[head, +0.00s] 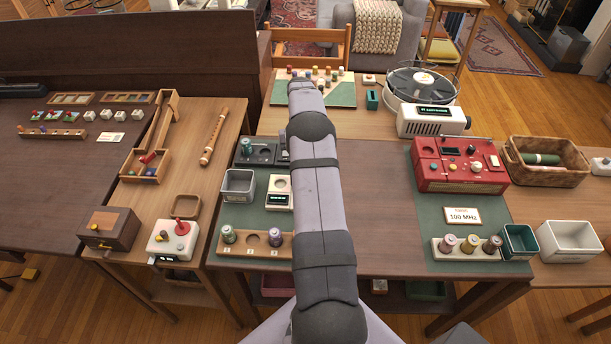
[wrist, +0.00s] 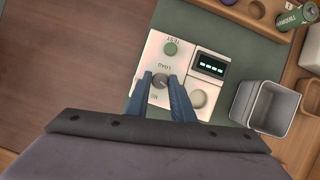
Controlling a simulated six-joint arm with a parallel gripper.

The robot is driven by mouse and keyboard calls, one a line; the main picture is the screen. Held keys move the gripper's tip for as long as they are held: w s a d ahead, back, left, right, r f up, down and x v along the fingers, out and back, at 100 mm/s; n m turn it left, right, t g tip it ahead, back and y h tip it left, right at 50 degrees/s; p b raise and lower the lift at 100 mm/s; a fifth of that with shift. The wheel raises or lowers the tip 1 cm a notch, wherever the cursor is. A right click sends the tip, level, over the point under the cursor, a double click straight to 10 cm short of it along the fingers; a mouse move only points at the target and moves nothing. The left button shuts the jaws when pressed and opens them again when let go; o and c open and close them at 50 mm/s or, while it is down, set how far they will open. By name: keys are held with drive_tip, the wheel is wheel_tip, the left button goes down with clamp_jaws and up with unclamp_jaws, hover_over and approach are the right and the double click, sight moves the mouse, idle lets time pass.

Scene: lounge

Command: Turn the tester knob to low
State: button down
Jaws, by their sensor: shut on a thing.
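The tester (wrist: 152,62) is a small off-white box on a green mat in the wrist view. It has a dark grey knob (wrist: 160,81) under an upside-down label that seems to read LOAD, a green TEST button (wrist: 170,49), a lit display (wrist: 211,66) and a pale round part (wrist: 198,98). My gripper (wrist: 170,80) has its blue fingers on either side of the knob, shut on it. The knob's pointer direction is too small to read surely. In the head view the tester (head: 275,186) shows partly; my arm hides the knob and gripper.
A grey bin (head: 238,185) stands close beside the tester. A wooden rack (head: 262,254) with metal cells lies in front, and a dark device (head: 256,151) behind. A red radio (head: 455,172) stands to the right. Bare table lies right of my arm.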

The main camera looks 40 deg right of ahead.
drive_tip(key=shift+w+r, duration=0.1)
idle(0.3)
drive_tip(key=c, duration=1.5)
unclamp_jaws()
drive_tip(key=shift+c, duration=0.2)
drive_tip(key=shift+w+d+r, duration=0.15)
drive_tip(key=shift+w+r, duration=0.05)
drive_tip(key=shift+r, duration=0.25)
drive_tip(key=v, duration=0.4)
drive_tip(key=shift+r, duration=0.35)
drive_tip(key=p, duration=0.2)
drive_tip(key=r+p, duration=0.1)
drive_tip(key=shift+w+d+r+p, duration=0.15)
drive_tip(key=shift+w+p, duration=0.1)
drive_tip(key=shift+p, duration=0.1)
drive_tip(key=shift+r, duration=0.1)
